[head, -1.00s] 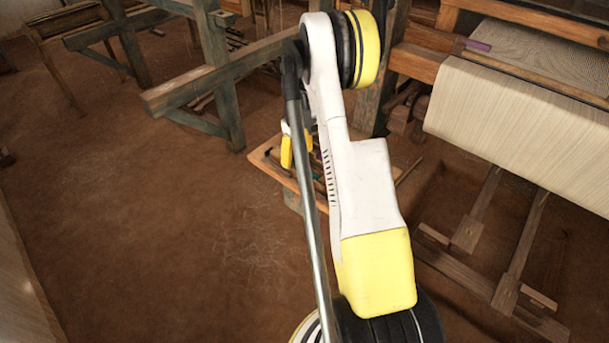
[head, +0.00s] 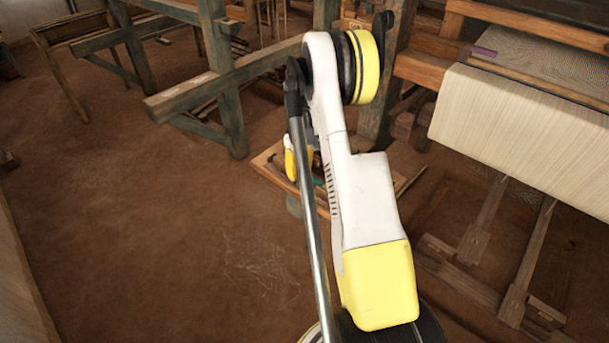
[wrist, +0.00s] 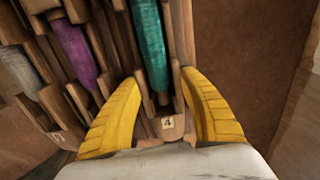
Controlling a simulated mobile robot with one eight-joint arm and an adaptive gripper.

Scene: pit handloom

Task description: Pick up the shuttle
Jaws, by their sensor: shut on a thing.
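A wooden shuttle with a teal thread bobbin (wrist: 149,45) runs up the middle of the wrist view, a tag reading 4 on its near end. The yellow fingers of my gripper (wrist: 163,104) lie on either side of that near end, shut on it. The shuttle lies beside other shuttles; whether it touches what is under it cannot be told. In the head view my gripper (head: 291,160) shows as a yellow finger over a low wooden tray (head: 266,164). My arm hides most of the tray and the held shuttle there.
A shuttle with a purple bobbin (wrist: 75,52) and one with a grey bobbin (wrist: 20,72) lie to the left in the wrist view. The loom with pale cloth (head: 520,120) stands right, a timber frame (head: 215,90) behind. Earth floor is clear at left.

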